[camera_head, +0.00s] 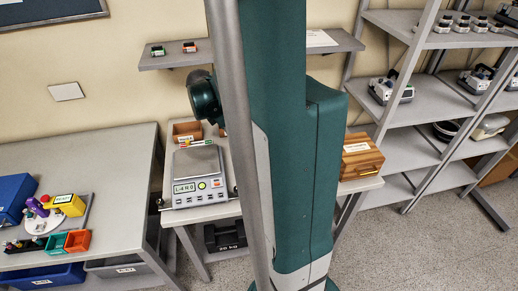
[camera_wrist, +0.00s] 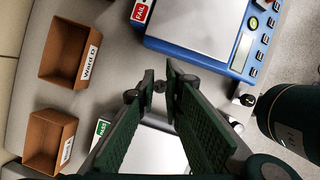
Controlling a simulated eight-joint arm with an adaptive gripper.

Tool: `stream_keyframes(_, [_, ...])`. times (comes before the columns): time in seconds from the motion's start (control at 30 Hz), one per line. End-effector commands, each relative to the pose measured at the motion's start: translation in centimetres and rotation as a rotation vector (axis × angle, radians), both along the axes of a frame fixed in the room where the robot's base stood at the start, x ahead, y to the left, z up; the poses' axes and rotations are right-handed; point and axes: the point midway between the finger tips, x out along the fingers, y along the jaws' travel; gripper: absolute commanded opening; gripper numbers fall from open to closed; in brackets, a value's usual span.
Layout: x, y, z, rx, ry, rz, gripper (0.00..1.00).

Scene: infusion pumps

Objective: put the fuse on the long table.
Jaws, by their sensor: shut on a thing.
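My gripper (camera_wrist: 160,86) shows in the wrist view, its two dark green fingers closing at the tips on a small grey piece (camera_wrist: 159,87). It is probably the fuse; little of it shows between the tips. The piece is held above a bench with two scales. In the head view my own arm hides the gripper and the piece. The grey table (camera_head: 85,147) at the left of the head view is probably the long table. Its middle and back are bare.
A blue-edged scale (camera_wrist: 205,25), a red FAIL label (camera_wrist: 141,12) and brown Ward trays (camera_wrist: 70,52) lie around the gripper. A grey scale (camera_head: 200,187) stands on the middle bench. The left table's front holds a blue bin (camera_head: 14,194) and coloured items. A wooden box (camera_head: 360,160) stands right.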

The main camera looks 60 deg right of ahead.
Motion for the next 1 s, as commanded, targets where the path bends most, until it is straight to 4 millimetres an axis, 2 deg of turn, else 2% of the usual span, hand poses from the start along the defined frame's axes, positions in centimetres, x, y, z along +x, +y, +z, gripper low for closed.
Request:
stream_keyframes(0.17, [0.0,0.0,-1.3,0.0,0.0,0.0,0.03])
stream_keyframes(0.5, [0.0,0.0,-5.2,0.0,0.0,-0.001,0.03])
stream_keyframes(1.0, [0.0,0.0,-5.9,0.0,0.0,-0.001,0.03])
